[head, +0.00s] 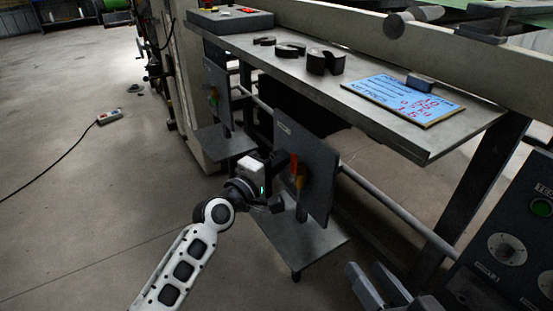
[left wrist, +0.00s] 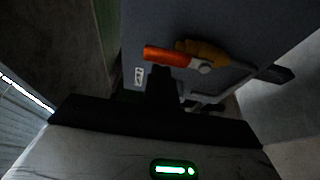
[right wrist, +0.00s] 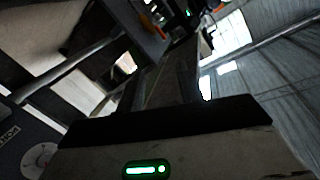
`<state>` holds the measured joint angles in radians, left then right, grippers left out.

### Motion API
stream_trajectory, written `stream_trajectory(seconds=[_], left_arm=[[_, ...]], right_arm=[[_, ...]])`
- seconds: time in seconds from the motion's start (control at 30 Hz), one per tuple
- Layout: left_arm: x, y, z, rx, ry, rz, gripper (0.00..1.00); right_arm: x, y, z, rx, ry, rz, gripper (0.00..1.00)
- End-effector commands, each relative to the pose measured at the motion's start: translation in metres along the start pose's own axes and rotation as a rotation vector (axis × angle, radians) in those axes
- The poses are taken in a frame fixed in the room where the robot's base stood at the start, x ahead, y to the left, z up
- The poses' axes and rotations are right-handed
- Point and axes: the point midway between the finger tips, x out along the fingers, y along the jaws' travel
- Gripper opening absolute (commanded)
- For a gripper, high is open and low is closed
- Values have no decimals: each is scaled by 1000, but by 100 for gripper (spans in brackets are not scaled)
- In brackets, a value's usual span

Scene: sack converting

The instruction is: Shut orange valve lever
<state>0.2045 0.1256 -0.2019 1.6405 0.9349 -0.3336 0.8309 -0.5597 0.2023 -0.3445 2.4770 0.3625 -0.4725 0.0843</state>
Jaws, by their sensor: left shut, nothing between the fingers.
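The orange valve lever (head: 293,163) is on a grey upright panel (head: 318,165) under the bench, with a brass-yellow valve body (head: 300,179) beside it. In the left wrist view the lever (left wrist: 167,55) lies roughly crosswise, with the yellow body (left wrist: 203,51) to its right. My left gripper (head: 277,160) is shut and empty, close to the lever's left side. In the left wrist view its fingertips (left wrist: 163,78) sit just below the lever; contact cannot be told. My right gripper (head: 380,287) is open and empty at the lower right.
A steel bench (head: 270,40) overhangs the panel, holding dark curved parts and a blue-white board (head: 403,98). A second panel (head: 216,92) with a coloured fitting stands further back. A control box (head: 515,235) is at right. Floor at left is mostly clear.

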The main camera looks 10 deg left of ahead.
Motion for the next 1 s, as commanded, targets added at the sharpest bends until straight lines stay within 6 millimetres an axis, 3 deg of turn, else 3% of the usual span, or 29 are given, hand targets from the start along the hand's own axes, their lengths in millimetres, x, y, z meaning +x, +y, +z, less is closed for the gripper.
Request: stream_trajectory(seconds=[1.0], left_arm=[[-6,0,1,126,11,42,0]], right_arm=[[0,-2,3,39,18,-26,36]])
